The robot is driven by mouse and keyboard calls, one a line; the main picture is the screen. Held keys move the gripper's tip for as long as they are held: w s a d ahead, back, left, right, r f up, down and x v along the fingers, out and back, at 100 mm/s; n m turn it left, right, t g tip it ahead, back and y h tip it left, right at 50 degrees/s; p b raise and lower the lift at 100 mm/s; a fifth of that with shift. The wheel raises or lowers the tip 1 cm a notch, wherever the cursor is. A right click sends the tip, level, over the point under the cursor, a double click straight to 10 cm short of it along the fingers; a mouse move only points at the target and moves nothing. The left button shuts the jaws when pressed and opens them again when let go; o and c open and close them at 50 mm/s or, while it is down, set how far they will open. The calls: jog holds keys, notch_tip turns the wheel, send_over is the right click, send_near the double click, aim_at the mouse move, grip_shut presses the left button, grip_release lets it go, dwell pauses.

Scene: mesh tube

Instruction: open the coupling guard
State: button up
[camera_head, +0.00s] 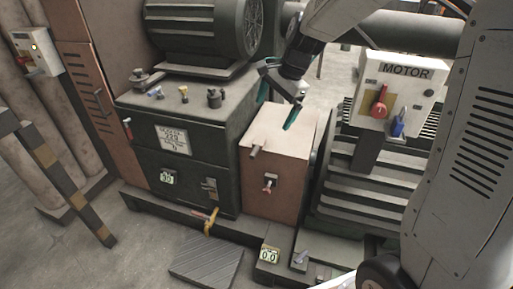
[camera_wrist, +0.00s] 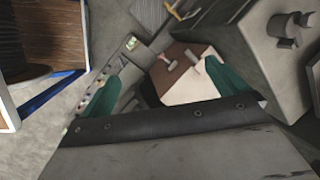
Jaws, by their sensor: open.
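The coupling guard appears to be the brown box with a pale top (camera_head: 277,135), standing between the dark green cabinet and the stepped grey base. A short bar handle (camera_head: 255,151) sticks out near its top front edge.
The dark green cabinet (camera_head: 150,150) with a large motor (camera_head: 200,30) stands left. A MOTOR switch box (camera_head: 398,95) with red and blue handles stands right. A yellow-handled item (camera_head: 211,222) and a ribbed floor plate (camera_head: 207,262) lie in front. Floor at front left is partly clear.

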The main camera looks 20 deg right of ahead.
jog(key=w+d+f+m, duration=0.2)
jog(key=w+f+m, duration=0.4)
jog(key=w+f, duration=0.5)
jog(key=m, duration=0.5)
send_near(255, 149)
jog(key=shift+t+y, duration=0.4)
jog(key=shift+t, duration=0.1)
jog(key=x, duration=0.8)
jog(key=shift+s+d+f, duration=0.25)
jog(key=shift+s+f, duration=0.05)
jog(key=shift+f, duration=0.25)
